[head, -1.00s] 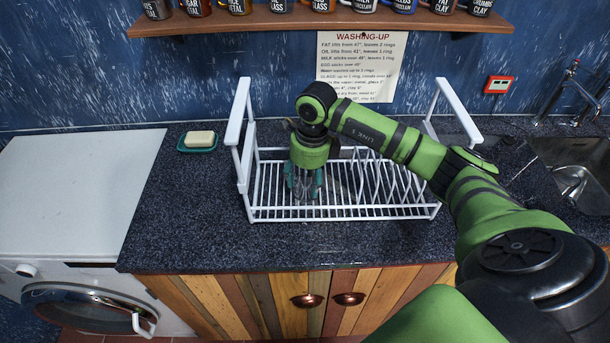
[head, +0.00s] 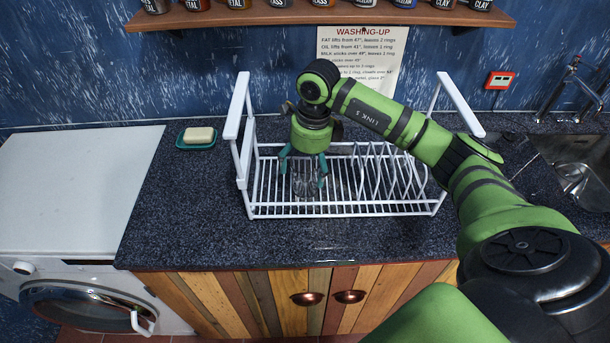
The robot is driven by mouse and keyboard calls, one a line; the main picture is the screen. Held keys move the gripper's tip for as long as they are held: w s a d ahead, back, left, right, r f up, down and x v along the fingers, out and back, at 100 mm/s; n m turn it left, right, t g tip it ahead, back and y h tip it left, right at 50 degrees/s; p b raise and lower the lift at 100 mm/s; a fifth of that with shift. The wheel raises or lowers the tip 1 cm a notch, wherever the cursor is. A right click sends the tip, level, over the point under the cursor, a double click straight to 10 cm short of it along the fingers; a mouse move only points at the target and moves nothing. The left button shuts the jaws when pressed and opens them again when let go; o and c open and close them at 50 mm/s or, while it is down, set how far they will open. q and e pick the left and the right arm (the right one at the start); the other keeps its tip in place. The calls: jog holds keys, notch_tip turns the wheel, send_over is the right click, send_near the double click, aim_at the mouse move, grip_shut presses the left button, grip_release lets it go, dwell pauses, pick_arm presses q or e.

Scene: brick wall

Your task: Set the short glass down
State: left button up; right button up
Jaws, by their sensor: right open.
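The short glass (head: 306,183) is clear and hard to make out. It stands in the left part of the white dish rack (head: 270,212), on the rack's wire floor. My right gripper (head: 304,171) points down right above the glass, with its teal fingers spread apart on either side of it. The gripper is open. Whether a finger still touches the glass cannot be told. My left gripper is not in view.
Upright plate slots (head: 385,178) fill the rack's right part, and tall white side arms rise at both ends. A soap dish (head: 197,138) sits left of the rack. The sink (head: 585,180) is at the right.

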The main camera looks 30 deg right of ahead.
notch_tip(320, 180, up, 9)
jog(key=b, duration=0.2)
jog(key=shift+s+d, duration=0.25)
jog(key=shift+d, duration=0.1)
